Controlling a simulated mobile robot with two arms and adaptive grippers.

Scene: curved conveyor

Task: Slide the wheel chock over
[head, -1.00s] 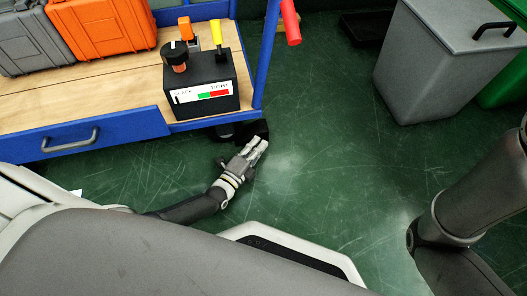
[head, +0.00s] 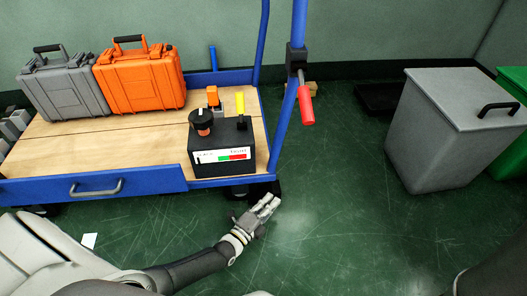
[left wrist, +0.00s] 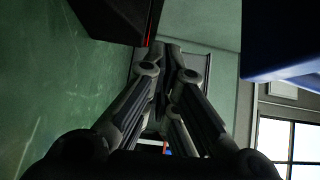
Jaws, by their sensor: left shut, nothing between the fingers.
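The black wheel chock (head: 267,188) is on the green floor by the cart's wheel (head: 240,193), under the cart's front right corner. It is dark and partly hidden by the cart and my fingers. My left gripper (head: 271,204) is low near the floor, just in front of the chock, fingers shut and empty. I cannot tell whether it touches the chock. In the left wrist view the shut fingers (left wrist: 163,75) point up the picture, with a dark block (left wrist: 108,18) at the top, probably the chock. My right gripper is out of view.
The blue cart (head: 95,190) with a wooden deck carries a grey case (head: 63,88), an orange case (head: 142,82) and a black control box (head: 222,148). A red-handled lever (head: 305,105) hangs on its post. A grey bin (head: 450,130) stands right. Floor between is clear.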

